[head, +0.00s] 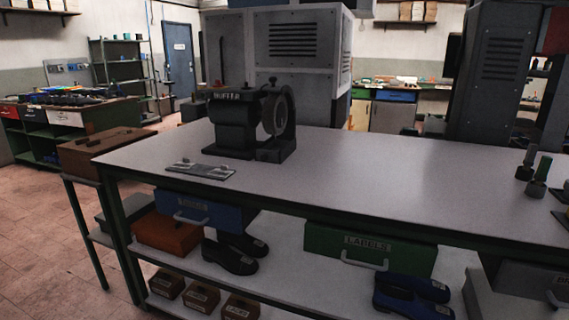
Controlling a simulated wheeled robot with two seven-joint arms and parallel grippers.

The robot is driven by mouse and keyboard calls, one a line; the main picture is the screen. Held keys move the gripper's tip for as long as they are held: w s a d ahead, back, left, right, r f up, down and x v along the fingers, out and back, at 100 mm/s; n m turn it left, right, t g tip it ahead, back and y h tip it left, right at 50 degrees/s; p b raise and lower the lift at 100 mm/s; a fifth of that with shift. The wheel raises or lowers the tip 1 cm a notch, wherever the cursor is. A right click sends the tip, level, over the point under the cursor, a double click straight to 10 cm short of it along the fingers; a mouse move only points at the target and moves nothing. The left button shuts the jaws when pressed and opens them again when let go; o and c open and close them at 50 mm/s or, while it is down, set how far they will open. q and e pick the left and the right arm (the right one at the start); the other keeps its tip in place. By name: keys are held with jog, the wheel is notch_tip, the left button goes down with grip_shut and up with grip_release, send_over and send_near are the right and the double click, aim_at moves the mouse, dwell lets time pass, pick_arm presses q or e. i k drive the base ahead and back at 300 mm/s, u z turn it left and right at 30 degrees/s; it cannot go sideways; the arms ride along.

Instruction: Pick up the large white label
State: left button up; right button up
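No large white label can be made out lying loose in the head view. A green drawer (322,239) under the workbench top bears a plate that reads "LABELS" and has a pale handle. It looks shut, and its inside is hidden. Small pale tags show on the blue shoes (393,300) and on the black shoes (226,256) on the lower shelf. Neither of my grippers is in view.
The grey workbench top (370,185) is mostly clear. A dark buffer machine (232,125) and a flat plate with knobs (200,171) stand on its left part. Dark green posts (537,185) stand at the right. A blue drawer (225,218) hangs below left.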

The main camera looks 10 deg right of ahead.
aim_at(223, 172)
jog(key=z, duration=0.4)
jog(key=i, duration=0.9)
jog(key=u, duration=0.8)
jog(key=i, duration=0.7)
jog(key=u, duration=0.85)
